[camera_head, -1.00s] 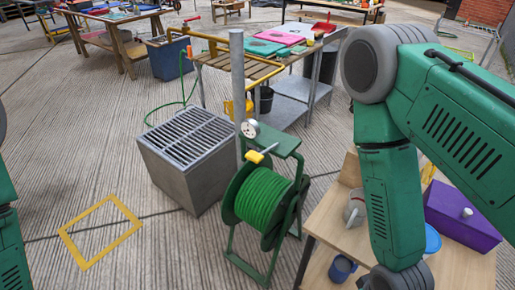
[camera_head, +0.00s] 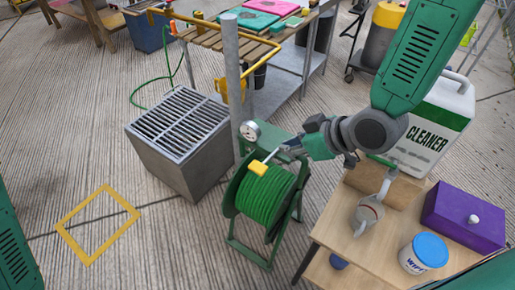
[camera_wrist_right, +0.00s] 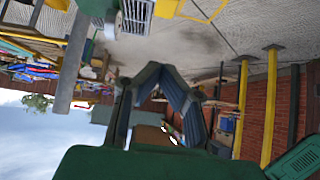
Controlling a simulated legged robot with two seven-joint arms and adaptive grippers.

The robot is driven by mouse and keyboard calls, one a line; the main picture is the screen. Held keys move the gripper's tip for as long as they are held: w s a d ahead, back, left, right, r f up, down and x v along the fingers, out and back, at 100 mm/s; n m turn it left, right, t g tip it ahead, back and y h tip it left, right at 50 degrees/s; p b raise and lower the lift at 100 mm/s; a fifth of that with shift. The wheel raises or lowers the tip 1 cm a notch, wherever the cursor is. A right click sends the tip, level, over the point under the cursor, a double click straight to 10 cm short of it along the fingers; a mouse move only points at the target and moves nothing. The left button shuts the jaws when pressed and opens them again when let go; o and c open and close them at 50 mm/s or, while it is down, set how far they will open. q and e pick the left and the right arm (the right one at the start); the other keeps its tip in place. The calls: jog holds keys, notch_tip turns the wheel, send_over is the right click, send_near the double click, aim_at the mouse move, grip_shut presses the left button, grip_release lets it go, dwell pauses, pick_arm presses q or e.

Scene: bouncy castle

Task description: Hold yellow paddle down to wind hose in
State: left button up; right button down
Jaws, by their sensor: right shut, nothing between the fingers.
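The yellow paddle (camera_head: 258,167) sits at the top of the green hose reel (camera_head: 265,202), at the front end of a thin lever. Green hose is wound on the drum. My right gripper (camera_head: 275,156) is shut and empty. Its tips are close behind and right of the paddle, near the reel's top plate; I cannot tell whether they touch it. In the right wrist view my fingers (camera_wrist_right: 160,70) come together at their tips. My left gripper is out of view.
A grey post (camera_head: 231,80) with a pressure gauge (camera_head: 250,131) stands behind the reel. A grated metal box (camera_head: 180,145) is to its left. A wooden table (camera_head: 345,235) with a watering can (camera_head: 369,212), a purple box (camera_head: 465,215) and a wipes tub (camera_head: 424,254) is to its right.

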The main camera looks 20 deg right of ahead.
jog(key=shift+s+d+f, duration=0.1)
send_over(257, 165)
jog(key=s, duration=0.1)
jog(key=f, duration=0.7)
jog(key=shift+s+d+f, duration=0.1)
jog(key=shift+d+f, duration=0.1)
jog(key=shift+d, duration=0.2)
notch_tip(257, 165, down, 2)
jog(key=shift+f, duration=0.25)
jog(key=shift+d+f, duration=0.2)
jog(key=shift+f, duration=0.45)
jog(key=shift+f, duration=0.1)
